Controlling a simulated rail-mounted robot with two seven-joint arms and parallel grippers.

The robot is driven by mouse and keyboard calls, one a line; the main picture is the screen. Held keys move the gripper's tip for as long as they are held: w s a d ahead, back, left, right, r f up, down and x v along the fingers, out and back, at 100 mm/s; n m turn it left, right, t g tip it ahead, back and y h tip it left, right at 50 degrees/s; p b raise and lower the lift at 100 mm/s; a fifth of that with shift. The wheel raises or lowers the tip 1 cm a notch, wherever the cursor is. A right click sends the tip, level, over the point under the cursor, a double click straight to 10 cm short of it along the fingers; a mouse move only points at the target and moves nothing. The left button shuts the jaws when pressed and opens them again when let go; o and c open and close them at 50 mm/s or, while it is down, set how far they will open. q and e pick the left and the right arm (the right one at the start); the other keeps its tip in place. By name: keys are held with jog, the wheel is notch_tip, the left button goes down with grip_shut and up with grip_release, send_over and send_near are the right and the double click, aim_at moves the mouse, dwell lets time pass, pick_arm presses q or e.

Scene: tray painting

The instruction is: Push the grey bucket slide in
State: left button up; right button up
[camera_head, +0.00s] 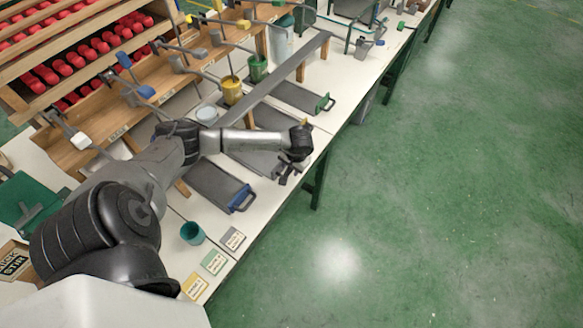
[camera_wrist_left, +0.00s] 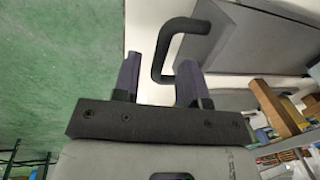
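The grey bucket slide (camera_head: 252,158) is a flat grey panel on the bench, partly hidden under my left arm in the head view. In the left wrist view the slide (camera_wrist_left: 255,42) fills the upper right, with its dark loop handle (camera_wrist_left: 182,24) pointing toward my gripper. My left gripper (camera_head: 287,174) is at the slide's front end, near the bench edge. In the left wrist view the gripper (camera_wrist_left: 157,68) is open, its fingers apart, and part of the handle shows between them. I cannot tell if they touch. My right gripper is not in view.
A blue-handled slide (camera_head: 214,184) lies nearer, and a green-handled slide (camera_head: 300,97) lies farther along. A pale grey bucket (camera_head: 207,115), a yellow bucket (camera_head: 232,91) and a green bucket (camera_head: 257,70) stand behind. A teal cup (camera_head: 192,233) stands near the front. The green floor beyond the edge is clear.

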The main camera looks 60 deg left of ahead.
pick_arm(q)
jog(key=shift+f, duration=0.45)
jog(key=shift+c, duration=0.2)
grip_shut()
jog(key=shift+a, duration=0.1)
